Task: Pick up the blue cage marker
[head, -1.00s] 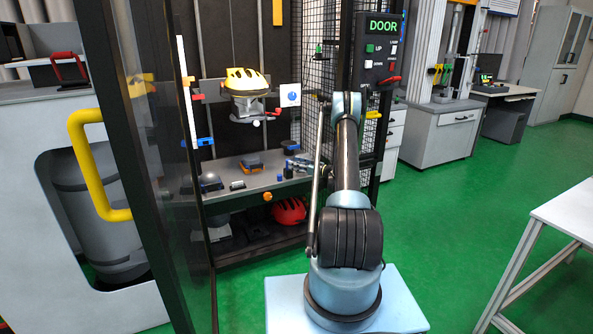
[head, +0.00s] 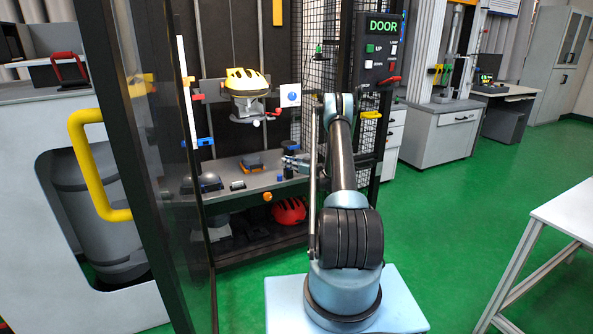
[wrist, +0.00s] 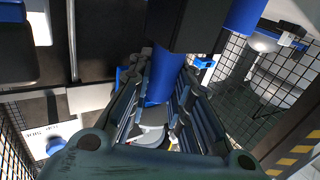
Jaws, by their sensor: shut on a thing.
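The blue cage marker shows in the wrist view as a blue cylinder (wrist: 163,78) between the fingers of my gripper (wrist: 158,108). The fingers lie along both sides of it and are shut on it. Its upper end in the picture is covered by a dark block. In the head view my gripper (head: 294,160) is small, at the right end of the shelf inside the drop tower; the marker cannot be made out clearly there.
A yellow helmet (head: 247,80) hangs above the shelf (head: 262,183), with a red helmet (head: 289,211) below. Dark objects and an orange-trimmed block (head: 252,167) lie on the shelf. The DOOR control panel (head: 381,50) and mesh wall (head: 320,50) stand close to my arm.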

